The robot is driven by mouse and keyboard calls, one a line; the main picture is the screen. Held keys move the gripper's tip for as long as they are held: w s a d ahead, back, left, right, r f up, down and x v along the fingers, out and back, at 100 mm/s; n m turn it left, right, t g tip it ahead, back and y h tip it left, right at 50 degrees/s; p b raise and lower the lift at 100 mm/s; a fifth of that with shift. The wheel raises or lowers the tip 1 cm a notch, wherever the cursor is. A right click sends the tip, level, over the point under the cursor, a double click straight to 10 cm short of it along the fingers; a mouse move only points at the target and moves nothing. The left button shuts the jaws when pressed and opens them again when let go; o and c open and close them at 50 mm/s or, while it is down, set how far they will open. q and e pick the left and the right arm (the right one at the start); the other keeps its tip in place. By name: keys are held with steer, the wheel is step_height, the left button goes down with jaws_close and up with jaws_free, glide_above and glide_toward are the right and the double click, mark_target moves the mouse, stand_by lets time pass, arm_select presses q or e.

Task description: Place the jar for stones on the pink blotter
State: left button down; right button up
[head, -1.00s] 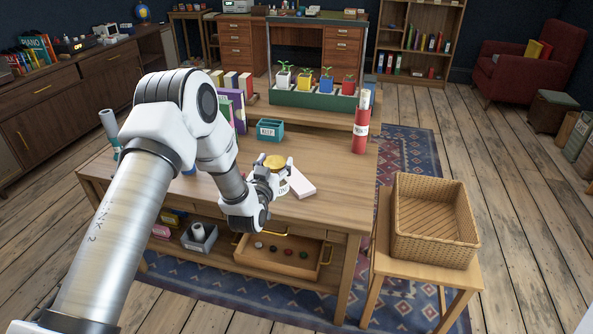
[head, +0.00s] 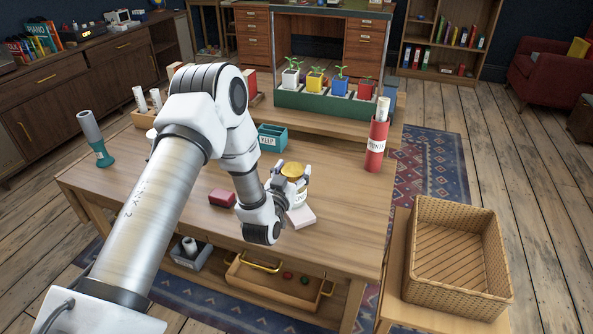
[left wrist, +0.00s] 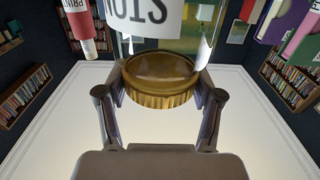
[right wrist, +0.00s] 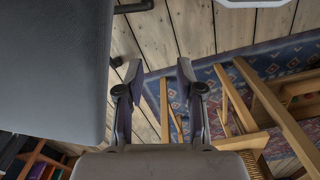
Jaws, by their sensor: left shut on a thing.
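The jar (head: 291,187) has a gold lid and a white label; the left wrist view shows the label, partly cut off, and the clear glass above the lid (left wrist: 160,80). My left gripper (head: 288,178) is shut on the jar near its lid, with one finger on each side. The pale pink blotter (head: 301,217) lies on the desk just in front of and below the jar, partly hidden by it. I cannot tell whether the jar touches it. My right gripper (right wrist: 158,72) is open and empty, and is outside the head view.
A dark red box (head: 222,198) lies left of my left gripper. A teal KEEP tray (head: 273,138) and a red PRINTS tube (head: 376,145) stand farther back. A wicker basket (head: 456,290) stands at right.

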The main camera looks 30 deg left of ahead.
arm_select(q)
steer(key=shift+c, duration=2.2)
jaws_free()
steer(key=shift+s, duration=0.1)
steer(key=shift+o, duration=1.3)
steer(key=shift+s+r, duration=0.2)
steer(key=shift+r, duration=0.05)
steer(key=shift+w+f, duration=0.1)
steer(key=v, duration=1.2)
